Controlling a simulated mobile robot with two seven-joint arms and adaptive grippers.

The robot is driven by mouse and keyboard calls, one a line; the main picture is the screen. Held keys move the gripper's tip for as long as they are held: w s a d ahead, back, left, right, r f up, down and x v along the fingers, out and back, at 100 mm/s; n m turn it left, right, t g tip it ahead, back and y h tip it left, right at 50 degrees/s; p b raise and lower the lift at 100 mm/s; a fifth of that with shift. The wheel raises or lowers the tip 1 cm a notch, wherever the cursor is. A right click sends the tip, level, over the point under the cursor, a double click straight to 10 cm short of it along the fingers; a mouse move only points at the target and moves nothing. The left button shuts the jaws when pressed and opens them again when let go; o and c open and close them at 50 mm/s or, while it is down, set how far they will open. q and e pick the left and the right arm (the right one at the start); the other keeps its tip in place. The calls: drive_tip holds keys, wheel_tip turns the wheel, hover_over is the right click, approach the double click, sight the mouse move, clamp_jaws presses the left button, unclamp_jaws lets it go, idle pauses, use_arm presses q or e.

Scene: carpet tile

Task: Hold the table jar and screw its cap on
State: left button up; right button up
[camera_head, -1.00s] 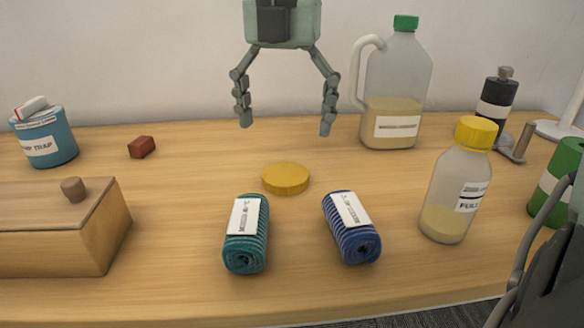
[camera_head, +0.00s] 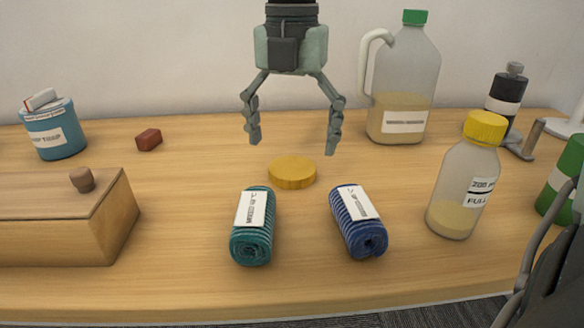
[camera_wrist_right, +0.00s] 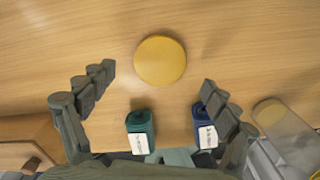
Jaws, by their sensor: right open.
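A flat round yellow cap (camera_head: 292,172) lies on the wooden table near its middle. It also shows in the right wrist view (camera_wrist_right: 160,61). My right gripper (camera_head: 292,145) is open and empty, fingers pointing down, above and behind the cap in the head view. In the wrist view its fingers (camera_wrist_right: 158,85) are spread wide, with the cap ahead between them, untouched. A clear bottle (camera_head: 461,190) with a yellow lid and pale contents stands upright at the right. No open jar shows, so I cannot tell which vessel is the table jar. My left gripper is not in view.
A teal towel roll (camera_head: 252,240) and a blue one (camera_head: 361,235) lie in front of the cap. A wooden box (camera_head: 50,240) stands at left, a blue tub (camera_head: 55,140) and red block (camera_head: 148,139) behind. A large jug (camera_head: 402,105) stands at back right.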

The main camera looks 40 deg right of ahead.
sight(293, 167)
wheel_tip(293, 167, down, 4)
drive_tip(key=shift+w+d+r, duration=0.15)
drive_tip(key=shift+c, duration=0.4)
drive_tip(key=c, duration=0.7)
